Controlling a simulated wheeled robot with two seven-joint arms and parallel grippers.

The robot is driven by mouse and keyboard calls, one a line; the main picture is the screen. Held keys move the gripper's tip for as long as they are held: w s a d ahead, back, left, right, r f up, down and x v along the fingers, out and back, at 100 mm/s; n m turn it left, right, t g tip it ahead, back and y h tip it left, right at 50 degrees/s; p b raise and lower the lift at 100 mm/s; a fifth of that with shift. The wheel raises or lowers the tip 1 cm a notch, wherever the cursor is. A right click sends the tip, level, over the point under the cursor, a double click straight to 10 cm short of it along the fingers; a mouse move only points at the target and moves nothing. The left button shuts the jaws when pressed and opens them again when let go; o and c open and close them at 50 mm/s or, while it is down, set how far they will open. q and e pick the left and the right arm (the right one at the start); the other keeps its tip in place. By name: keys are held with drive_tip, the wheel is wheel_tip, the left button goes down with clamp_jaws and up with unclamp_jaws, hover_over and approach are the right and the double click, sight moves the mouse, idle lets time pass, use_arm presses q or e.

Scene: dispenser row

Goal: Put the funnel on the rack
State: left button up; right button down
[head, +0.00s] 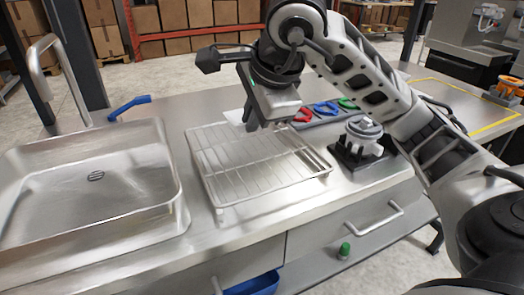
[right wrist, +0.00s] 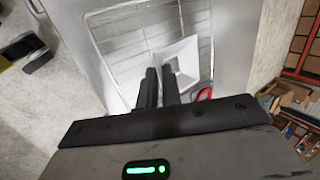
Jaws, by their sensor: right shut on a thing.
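The wire rack (head: 240,178) lies flat on the steel counter, right of the sink. My right gripper (head: 262,124) is above the rack's far part, pointing down. In the right wrist view its two dark fingers (right wrist: 160,84) are close together on the white funnel (right wrist: 182,52), with rack wires (right wrist: 120,36) behind. In the head view only a pale edge of the funnel (head: 234,117) shows beside the gripper, the rest hidden. I cannot tell whether the funnel touches the rack. My left gripper is not in view.
A steel sink (head: 165,190) is at the left. Behind the rack lie red, blue and green items (head: 325,108). A grey and white device on a black base (head: 358,145) stands right of the rack. The counter's front strip is clear.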

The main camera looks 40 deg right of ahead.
drive_tip(key=d+f, duration=0.1)
drive_tip(key=w+d+f, duration=0.1)
drive_tip(key=f, duration=0.1)
drive_tip(key=d+f, duration=0.1)
drive_tip(key=shift+w+d+f, duration=0.1)
drive_tip(key=shift+w+f, duration=0.05)
drive_tip(key=shift+w, duration=0.1)
drive_tip(key=shift+w+d+f, duration=0.1)
drive_tip(key=shift+f, duration=0.8)
drive_tip(key=shift+w+d+f, duration=0.1)
drive_tip(key=shift+f, duration=0.8)
drive_tip(key=shift+b, duration=0.3)
drive_tip(key=c, duration=1.6)
unclamp_jaws()
